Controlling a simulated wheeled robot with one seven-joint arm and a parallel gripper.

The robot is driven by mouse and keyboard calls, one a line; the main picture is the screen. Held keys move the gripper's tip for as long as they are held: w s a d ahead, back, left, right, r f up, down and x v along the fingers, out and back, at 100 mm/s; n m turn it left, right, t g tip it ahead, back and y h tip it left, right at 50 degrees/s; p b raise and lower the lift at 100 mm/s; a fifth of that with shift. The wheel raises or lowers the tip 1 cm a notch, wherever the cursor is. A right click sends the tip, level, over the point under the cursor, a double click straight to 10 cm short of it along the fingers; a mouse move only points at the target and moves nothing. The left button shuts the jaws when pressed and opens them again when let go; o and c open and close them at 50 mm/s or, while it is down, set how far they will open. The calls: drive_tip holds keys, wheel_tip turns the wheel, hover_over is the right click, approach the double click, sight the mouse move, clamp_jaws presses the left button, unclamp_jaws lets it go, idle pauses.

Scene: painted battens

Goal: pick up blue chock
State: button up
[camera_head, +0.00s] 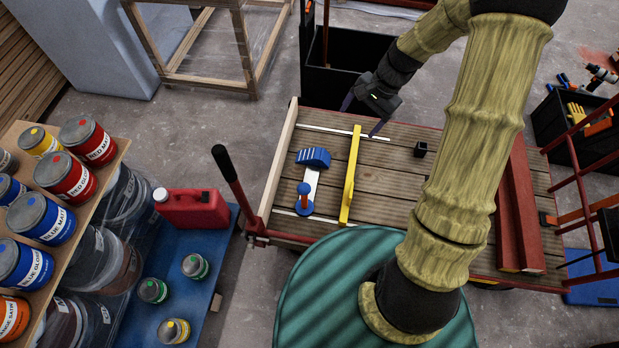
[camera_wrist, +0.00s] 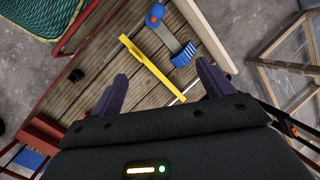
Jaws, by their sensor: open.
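A blue ridged piece (camera_head: 313,157), which looks like the blue chock, lies on the plank deck of a cart (camera_head: 390,180), left of a yellow batten (camera_head: 350,175). In the wrist view the blue chock (camera_wrist: 183,55) shows near the right fingertip, and the yellow batten (camera_wrist: 148,66) shows between the fingers. My gripper (camera_head: 359,121) is open and empty, above the deck's far edge, beyond the chock.
A small black block (camera_head: 420,149) lies right of the batten. Dark red beams (camera_head: 517,215) lie on the deck's right. A pale rail (camera_head: 281,155) edges the left side. A black bin (camera_head: 335,82) stands behind. Paint cans and a red jerrycan (camera_head: 191,208) stand left.

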drive_tip(key=w+d+f+m+t+y+b, duration=0.1)
drive_tip(key=w+f+m+y+b, duration=0.2)
drive_tip(key=f+b, duration=0.4)
drive_tip(key=w+d+f+m+t+y+b, duration=0.1)
drive_tip(key=w+f+m+y+b, duration=0.2)
drive_tip(key=f, duration=1.5)
drive_tip(key=w+d+f+m+t+y+b, duration=0.1)
drive_tip(key=w+f+m+y+b, duration=0.2)
drive_tip(key=f+b, duration=1)
drive_tip(key=shift+w+d+m, duration=0.15)
drive_tip(key=shift+w+m, duration=1.35)
drive_tip(key=shift+w, duration=0.8)
drive_tip(key=shift+w+d, duration=0.1)
drive_tip(key=shift+d, duration=0.05)
drive_tip(key=b+x, duration=0.5)
drive_tip(key=x, duration=0.6)
drive_tip(key=shift+a+f+b, duration=0.15)
drive_tip(key=shift+a+b, duration=0.15)
drive_tip(key=shift+b, duration=0.05)
drive_tip(key=shift+w+a, duration=0.15)
drive_tip(key=shift+a, duration=0.2)
